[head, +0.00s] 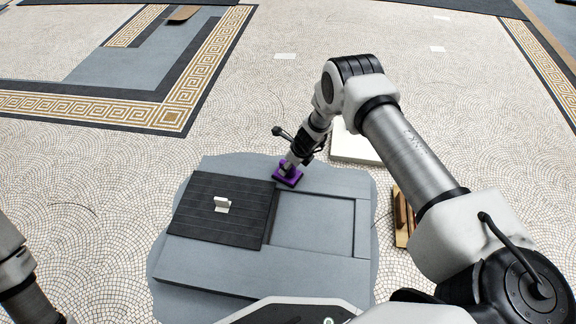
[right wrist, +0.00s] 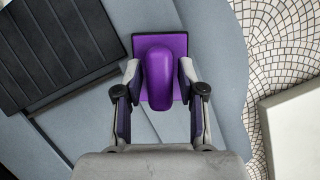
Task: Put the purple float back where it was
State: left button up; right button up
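The purple float (head: 289,177) stands on the grey slab (head: 215,281), at the far side of a square recess (head: 312,224). In the right wrist view the float (right wrist: 164,72) shows a rounded purple handle on a flat purple plate. My right gripper (head: 291,164) is at the float from above. In the right wrist view its two fingers (right wrist: 160,90) stand on either side of the handle, close against it; the exact contact is hard to see. My left arm shows at the lower left edge of the head view, with its gripper out of frame.
A dark ribbed panel (head: 237,193) with a white handle (head: 222,204) lies on the slab, left of the recess. A pale block (head: 352,146) lies behind the slab. A wooden tray (head: 401,240) with brownish items sits to the right, partly behind my right arm. Mosaic floor surrounds them.

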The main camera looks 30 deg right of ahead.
jog(key=shift+r, duration=0.3)
jog(key=p+v, duration=0.6)
jog(key=v, duration=0.5)
jog(key=s+a+f+n+g+h, duration=0.1)
jog(key=s+f+n+g+h, duration=0.1)
jog(key=s+n, duration=0.75)
jog(key=s+a+f+n+g+h, duration=0.15)
jog(key=s+n, duration=0.45)
jog(key=s, duration=0.7)
jog(key=s+a+r+n+y, duration=0.1)
jog(key=s+a+r+n, duration=0.2)
jog(key=s+n, duration=0.9)
jog(key=a+n, duration=0.2)
jog(key=a, duration=0.1)
jog(key=shift+s, duration=0.3)
